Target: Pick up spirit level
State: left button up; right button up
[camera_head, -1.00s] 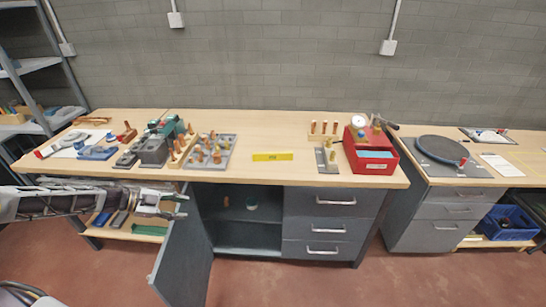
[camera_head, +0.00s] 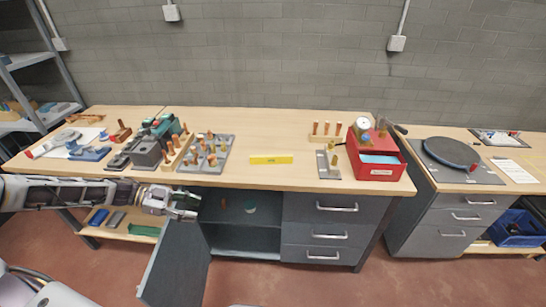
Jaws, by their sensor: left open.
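The spirit level (camera_head: 271,159) is a yellow bar lying on the wooden workbench (camera_head: 285,176), near its middle, with bare tabletop around it. My left gripper (camera_head: 187,206) is in front of the bench's front edge, below tabletop height, left of and nearer than the spirit level. It is open, and nothing shows between its fingers. My right gripper is not in view.
A grey plate with several pegs (camera_head: 207,154) stands left of the spirit level. A red bin (camera_head: 376,162) and a peg block (camera_head: 325,134) stand to the right. An open cabinet door (camera_head: 176,266) juts out below my left gripper.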

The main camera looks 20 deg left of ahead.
aim_at(254, 159)
jog(key=i, duration=1.2)
